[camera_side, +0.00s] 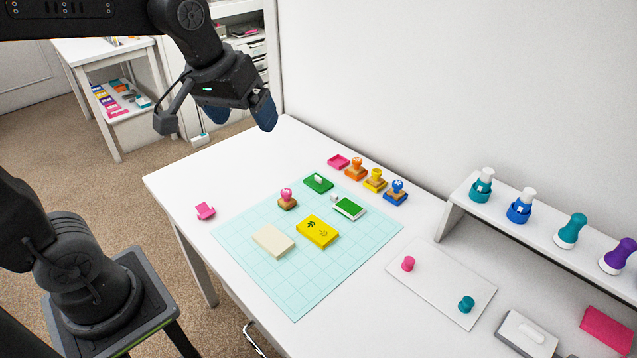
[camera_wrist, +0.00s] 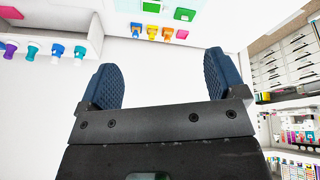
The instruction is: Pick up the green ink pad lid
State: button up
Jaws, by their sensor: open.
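The green ink pad lid (camera_side: 318,183), a flat green piece with a white knob on top, lies at the far edge of the light teal mat. It also shows as a green piece near the top of the wrist view (camera_wrist: 184,14). A green ink pad (camera_side: 348,208) with white sides lies to its right on the mat, with a small white piece beside it. My gripper (camera_side: 240,112) is open and empty, high above the far left of the table and well apart from the lid. Its two blue fingers are spread in the wrist view (camera_wrist: 161,62).
A pink tray (camera_side: 338,161) and orange, yellow and blue stamps (camera_side: 375,180) stand just behind and right of the lid. The table's left is mostly clear.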

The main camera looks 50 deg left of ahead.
jog(key=w+a+f+n+g, duration=0.1)
jog(key=w+a+n, duration=0.15)
jog(key=w, duration=0.45)
jog(key=w+a+f+n+g, duration=0.1)
jog(key=w+f+n, duration=0.15)
jog(key=w, duration=0.45)
jog(key=n+g, duration=0.2)
jog(key=n, duration=0.7)
send_over(320, 178)
jog(key=f, duration=2.7)
jog(key=shift+d+f, duration=0.2)
jog(key=shift+f, duration=0.05)
jog(key=shift+a+f, duration=0.15)
jog(key=shift+f, duration=2.9)
jog(key=c, duration=1)
